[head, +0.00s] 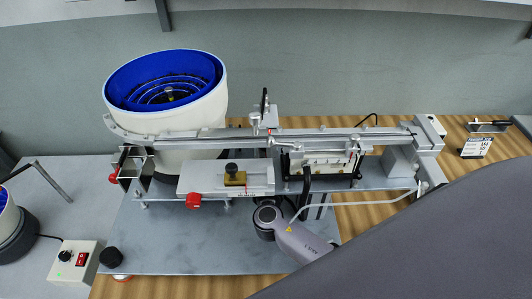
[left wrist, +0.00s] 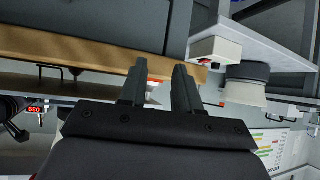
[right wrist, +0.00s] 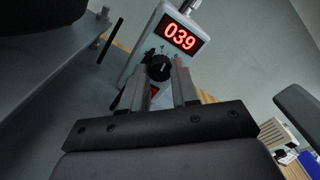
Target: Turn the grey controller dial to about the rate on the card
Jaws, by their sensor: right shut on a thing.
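The grey controller (right wrist: 178,48) stands in the right wrist view, tilted in the picture. Its red display (right wrist: 179,37) reads 039. Its black dial (right wrist: 159,67) sits below the display, between the fingertips of my right gripper (right wrist: 166,74), which is shut on it. The display also shows upside down in the left wrist view (left wrist: 35,109). My left gripper (left wrist: 158,75) is open and empty, away from the controller. A small white card (head: 475,147) stands at the right in the head view; its print is too small to read surely. My large dark arm covers the head view's lower right.
A second, white control box (head: 75,262) with a black knob and a red switch sits at the lower left. A blue-lined bowl feeder (head: 165,82) and a metal rail (head: 300,137) fill the middle of the bench. A small black cap (head: 111,257) lies near the box.

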